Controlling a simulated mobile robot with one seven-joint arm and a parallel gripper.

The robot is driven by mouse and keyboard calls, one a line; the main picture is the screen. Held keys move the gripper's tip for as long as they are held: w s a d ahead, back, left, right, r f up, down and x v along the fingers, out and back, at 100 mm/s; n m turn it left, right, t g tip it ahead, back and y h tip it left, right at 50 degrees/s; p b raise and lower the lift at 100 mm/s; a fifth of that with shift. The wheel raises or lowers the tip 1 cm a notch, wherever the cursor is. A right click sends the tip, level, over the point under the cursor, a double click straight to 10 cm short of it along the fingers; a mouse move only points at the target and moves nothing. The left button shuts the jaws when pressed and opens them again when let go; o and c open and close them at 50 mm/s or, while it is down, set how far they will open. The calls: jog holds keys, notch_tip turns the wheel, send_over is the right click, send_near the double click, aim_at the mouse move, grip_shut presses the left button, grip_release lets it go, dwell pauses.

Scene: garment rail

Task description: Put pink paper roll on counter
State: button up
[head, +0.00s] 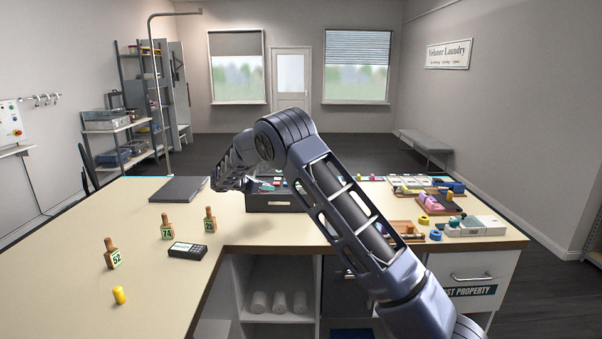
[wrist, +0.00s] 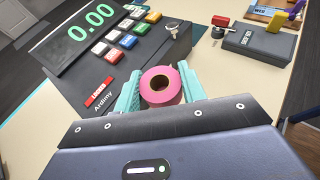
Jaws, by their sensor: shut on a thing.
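The pink paper roll (wrist: 168,98), a short ring with a dark hole, sits between the two teal fingers of my gripper (wrist: 160,84) in the wrist view. The fingers are shut on its sides. In the head view my arm covers most of the gripper, and I cannot make out the roll there. The cream counter (head: 330,226) spreads across the head view. The gripper is close beside a dark cash register (wrist: 95,60) with a green 0.00 display. I cannot tell whether the roll touches anything below it.
The register (head: 270,204) stands mid-counter. Numbered tags (head: 167,228) on wooden pegs, a black card device (head: 187,250) and a yellow cylinder (head: 119,295) stand on the left part. Trays with coloured items (head: 436,203) crowd the right. The front left counter has bare room.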

jog(key=w+d+r, duration=0.3)
jog(key=w+d, duration=0.6)
jog(key=d, duration=0.3)
jog(key=d+f+n+t+y, duration=0.1)
jog(key=d+f+n+y, duration=0.2)
jog(key=d, duration=0.7)
jog(key=w+d+f+n+t+y, duration=0.1)
jog(key=d+f+n+t+y, duration=0.1)
jog(key=d, duration=0.7)
jog(key=w+d+f+n+t+y, duration=0.1)
jog(key=d+f+n+y, duration=0.3)
jog(key=d, duration=0.6)
jog(key=shift+w+d+f+t, duration=0.2)
jog(key=shift+d+f+t, duration=0.15)
jog(key=shift+f, duration=0.25)
jog(key=shift+s+d+n+y, duration=0.15)
jog(key=shift+d+n+y, duration=0.1)
jog(key=shift+n+y, duration=0.25)
